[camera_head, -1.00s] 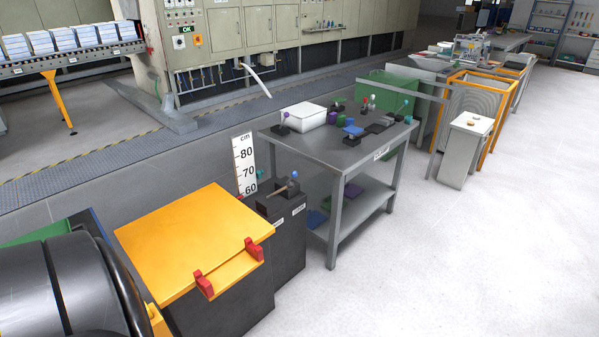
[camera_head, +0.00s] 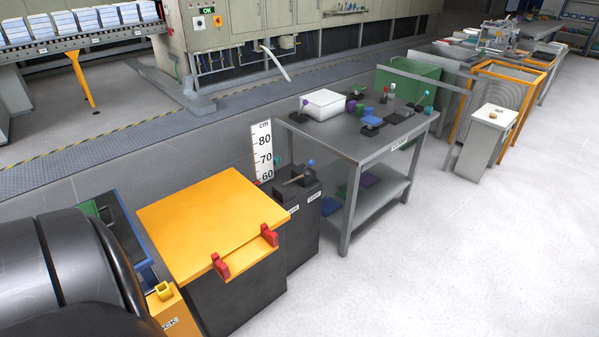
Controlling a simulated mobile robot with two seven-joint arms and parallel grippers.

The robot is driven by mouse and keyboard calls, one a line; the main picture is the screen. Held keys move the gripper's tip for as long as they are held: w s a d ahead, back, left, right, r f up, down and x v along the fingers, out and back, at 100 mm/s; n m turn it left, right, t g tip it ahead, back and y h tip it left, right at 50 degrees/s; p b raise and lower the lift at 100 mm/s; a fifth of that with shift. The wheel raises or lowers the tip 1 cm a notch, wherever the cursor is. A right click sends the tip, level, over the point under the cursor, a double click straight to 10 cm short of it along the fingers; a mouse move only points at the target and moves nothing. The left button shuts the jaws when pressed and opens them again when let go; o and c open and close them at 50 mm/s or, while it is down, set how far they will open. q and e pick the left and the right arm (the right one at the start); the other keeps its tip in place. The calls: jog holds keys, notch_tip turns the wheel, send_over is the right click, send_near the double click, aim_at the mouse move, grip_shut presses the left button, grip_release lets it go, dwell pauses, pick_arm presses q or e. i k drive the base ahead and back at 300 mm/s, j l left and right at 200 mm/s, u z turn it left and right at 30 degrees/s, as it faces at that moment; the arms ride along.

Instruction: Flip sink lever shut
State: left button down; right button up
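No sink can be made out for certain. A small lever-like handle with a blue ball (camera_head: 311,163) stands on top of the black cabinet (camera_head: 305,228) near the middle; I cannot tell whether it is the sink lever. A light rod (camera_head: 297,179) lies beside it on the cabinet top. The cabinet's labels are too small to read. More knobbed levers, one with a green ball (camera_head: 427,94), stand on the grey metal table (camera_head: 345,150). Neither of my grippers is in view.
A yellow-topped box (camera_head: 210,220) with red clips (camera_head: 269,236) stands in front of the black cabinet. A large black rounded shape (camera_head: 80,270) fills the lower left. A height scale (camera_head: 262,152) stands behind. The light floor (camera_head: 480,260) at right is clear.

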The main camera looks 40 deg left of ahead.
aim_at(311, 162)
jog(key=i+j+u, duration=0.15)
jog(key=i+u, duration=0.6)
jog(key=i+l+u, duration=0.1)
jog(key=i+u, duration=0.25)
jog(key=i+l, duration=0.15)
jog(key=i, duration=0.3)
jog(key=i+l, duration=0.15)
jog(key=i, duration=0.25)
jog(key=i+l+u, duration=0.1)
jog(key=i, duration=0.35)
jog(key=l, duration=0.1)
